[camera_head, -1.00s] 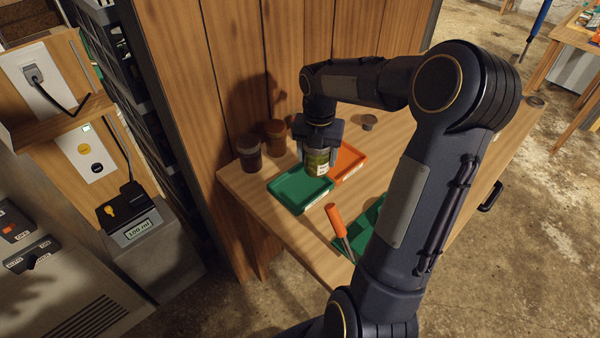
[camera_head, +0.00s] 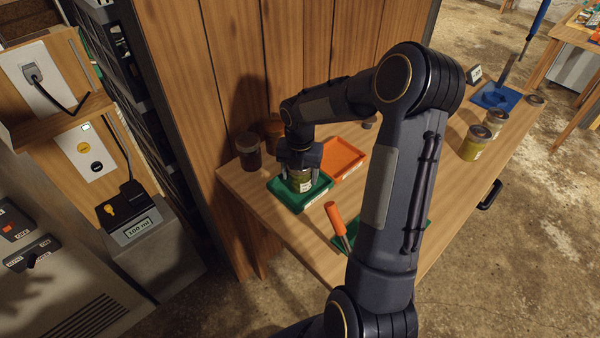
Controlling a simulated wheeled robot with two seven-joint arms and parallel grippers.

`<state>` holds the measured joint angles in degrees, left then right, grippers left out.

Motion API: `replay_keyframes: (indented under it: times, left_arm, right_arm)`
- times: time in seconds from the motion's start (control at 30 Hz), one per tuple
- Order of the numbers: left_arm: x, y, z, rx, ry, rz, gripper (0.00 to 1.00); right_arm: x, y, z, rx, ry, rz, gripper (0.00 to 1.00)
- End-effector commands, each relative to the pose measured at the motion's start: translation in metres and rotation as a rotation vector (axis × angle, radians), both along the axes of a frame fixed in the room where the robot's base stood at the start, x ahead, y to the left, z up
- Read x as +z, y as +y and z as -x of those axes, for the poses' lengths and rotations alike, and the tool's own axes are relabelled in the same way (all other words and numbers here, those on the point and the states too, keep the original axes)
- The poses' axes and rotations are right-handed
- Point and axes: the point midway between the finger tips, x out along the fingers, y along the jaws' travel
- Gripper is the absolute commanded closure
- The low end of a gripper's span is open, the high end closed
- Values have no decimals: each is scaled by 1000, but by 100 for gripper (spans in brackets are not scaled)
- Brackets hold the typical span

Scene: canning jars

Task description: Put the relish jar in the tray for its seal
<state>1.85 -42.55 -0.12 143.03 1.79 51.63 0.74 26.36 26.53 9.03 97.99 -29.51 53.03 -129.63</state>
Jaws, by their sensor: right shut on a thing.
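The relish jar (camera_head: 299,182) is a glass jar with yellow-green contents and a pale label. It is upright over the green tray (camera_head: 293,207), within its rim; I cannot tell for sure whether its base touches the tray floor. My right gripper (camera_head: 300,168) is shut on the jar from above and hides its top. The orange tray (camera_head: 345,157) lies right behind the green one and looks empty. My left gripper is not in view.
A dark jar (camera_head: 249,152) and a brown jar (camera_head: 273,132) stand behind the green tray. An orange-handled tool (camera_head: 337,222) lies in front.

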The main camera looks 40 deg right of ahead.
Motion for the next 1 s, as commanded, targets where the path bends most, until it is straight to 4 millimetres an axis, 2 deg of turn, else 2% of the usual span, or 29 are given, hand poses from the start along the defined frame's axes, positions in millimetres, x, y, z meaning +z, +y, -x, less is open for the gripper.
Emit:
replay_keyframes:
  times: [0.1, 0.13, 0.27, 0.53, 0.67, 0.77, 1.0]
  left_arm:
    - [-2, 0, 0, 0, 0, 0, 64]
    - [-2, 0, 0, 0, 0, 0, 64]
    - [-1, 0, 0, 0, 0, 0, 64]
    - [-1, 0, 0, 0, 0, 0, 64]
    - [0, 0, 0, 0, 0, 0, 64]
    - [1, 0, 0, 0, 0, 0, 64]
    - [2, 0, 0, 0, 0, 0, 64]
  right_arm:
    - [-4, 0, 0, 0, -1, 0, 80]
    - [-3, 0, 0, 0, 0, 0, 34]
    - [-3, 0, 0, 0, 0, 0, 17]
    - [-2, 0, 0, 0, 0, 0, 16]
    - [6, -1, -1, 0, -3, 1, 16]
    - [21, -1, -1, 0, -5, 3, 16]
    - [74, 0, -1, 0, -5, 2, 16]
